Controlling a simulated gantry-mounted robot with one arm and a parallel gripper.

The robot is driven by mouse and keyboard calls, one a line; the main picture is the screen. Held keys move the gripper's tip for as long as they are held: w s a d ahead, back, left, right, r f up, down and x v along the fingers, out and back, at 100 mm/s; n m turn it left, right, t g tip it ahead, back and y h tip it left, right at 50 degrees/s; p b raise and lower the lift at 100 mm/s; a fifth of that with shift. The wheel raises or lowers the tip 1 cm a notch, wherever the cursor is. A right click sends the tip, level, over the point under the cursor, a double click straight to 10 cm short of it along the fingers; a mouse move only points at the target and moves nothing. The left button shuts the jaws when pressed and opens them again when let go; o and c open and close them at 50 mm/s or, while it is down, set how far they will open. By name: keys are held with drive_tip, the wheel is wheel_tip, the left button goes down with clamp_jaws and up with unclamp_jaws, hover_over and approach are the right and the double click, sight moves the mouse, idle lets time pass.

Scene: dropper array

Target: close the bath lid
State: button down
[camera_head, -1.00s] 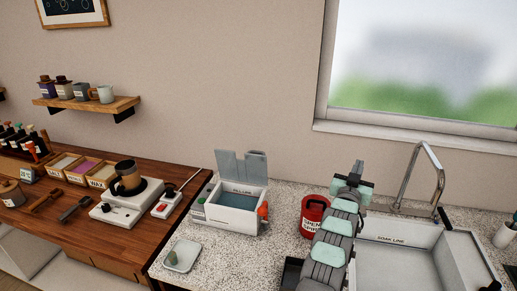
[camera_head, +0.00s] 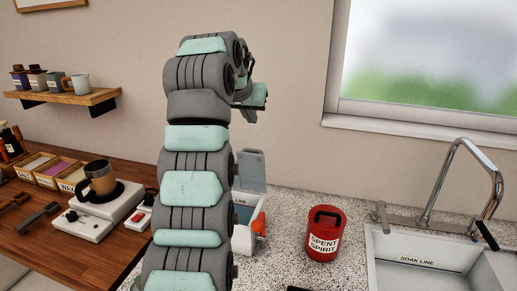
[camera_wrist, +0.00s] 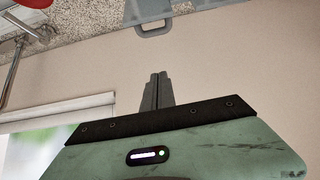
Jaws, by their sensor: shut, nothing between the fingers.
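The bath (camera_head: 243,238) is a white box on the speckled counter, mostly hidden behind my arm in the head view. Its grey-blue lid (camera_head: 252,168) stands upright and open at the back. In the wrist view, the lid (camera_wrist: 165,10) and its loop handle (camera_wrist: 153,29) show at the top edge. My gripper (camera_wrist: 159,76) is shut and empty, its fingers pointing toward the handle with a visible gap in the picture. In the head view my wrist is above the lid, and the fingertips cannot be made out.
A red spent spirit can (camera_head: 325,234) stands right of the bath. An orange-red part (camera_head: 258,223) shows at the bath's right side. The sink (camera_head: 420,272) and tap (camera_head: 455,185) are farther right. A mug (camera_head: 98,180) on a white device stands on the wooden bench at left.

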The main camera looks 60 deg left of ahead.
drive_tip(key=p+x, duration=0.3)
drive_tip(key=x, duration=0.7)
drive_tip(key=shift+f, duration=0.35)
drive_tip(key=shift+s+d, duration=0.15)
drive_tip(key=shift+s, duration=0.05)
drive_tip(key=shift+s+d+f, duration=0.35)
drive_tip(key=shift+s+d, duration=0.2)
drive_tip(key=shift+s+d+f, duration=0.3)
drive_tip(key=shift+s+d, duration=0.25)
drive_tip(key=shift+s, duration=0.05)
drive_tip(key=shift+f, duration=0.1)
